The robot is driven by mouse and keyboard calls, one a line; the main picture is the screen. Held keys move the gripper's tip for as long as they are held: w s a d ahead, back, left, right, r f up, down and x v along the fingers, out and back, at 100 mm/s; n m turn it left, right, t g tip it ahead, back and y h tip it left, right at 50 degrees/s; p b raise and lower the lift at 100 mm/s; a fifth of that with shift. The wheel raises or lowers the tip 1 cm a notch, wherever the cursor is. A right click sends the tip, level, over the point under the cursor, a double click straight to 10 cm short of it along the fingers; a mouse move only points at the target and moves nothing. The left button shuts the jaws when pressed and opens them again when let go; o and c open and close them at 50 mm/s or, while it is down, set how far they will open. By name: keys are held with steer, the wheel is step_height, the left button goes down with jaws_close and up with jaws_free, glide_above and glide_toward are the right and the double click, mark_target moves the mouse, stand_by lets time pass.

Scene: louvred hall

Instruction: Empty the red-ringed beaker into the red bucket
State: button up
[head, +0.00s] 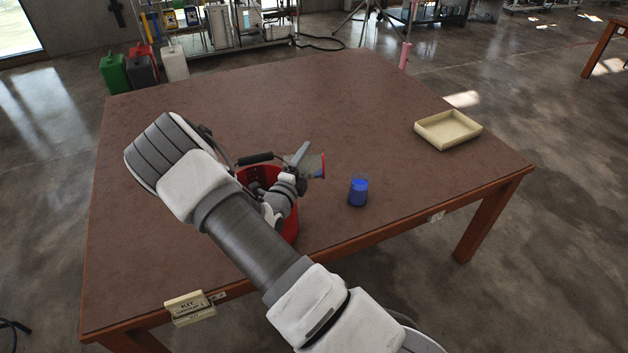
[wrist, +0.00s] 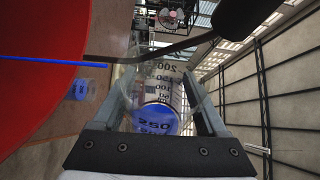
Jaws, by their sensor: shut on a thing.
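In the head view the red bucket (head: 289,226) stands on the table, partly hidden behind my arm. My gripper (head: 300,168) is beside and above its rim, shut on the red-ringed beaker (head: 316,163). The beaker is clear and tilted well over, with a red band and some blue at its right end. In the wrist view the beaker (wrist: 176,93) lies between my fingers (wrist: 168,118), its graduations readable and blue liquid inside. Where the stream lands is out of view.
A second beaker with blue contents (head: 358,191) stands upright on the table (head: 330,100), right of the bucket. A cream tray (head: 448,143) lies near the right edge. The table's back is clear.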

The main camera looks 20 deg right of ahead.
stand_by(0.3)
steer(key=shift+s+d+f+m, duration=0.15)
steer(key=shift+d+f+m, duration=0.2)
steer(key=shift+m, duration=0.45)
steer(key=shift+f+m+g+y, duration=0.4)
steer(key=shift+f+m+y, duration=0.1)
steer(key=shift+m+y, duration=0.15)
steer(key=shift+d, duration=0.1)
steer(key=shift+f+m, duration=0.2)
steer(key=shift+m, duration=0.15)
step_height(320, 180, down, 2)
steer(key=m, duration=0.1)
steer(key=m+y, duration=0.2)
steer(key=shift+s+d+f+m+b, duration=0.1)
steer(key=shift+d+f+m+b, duration=0.05)
steer(key=shift+f+m+b, duration=0.15)
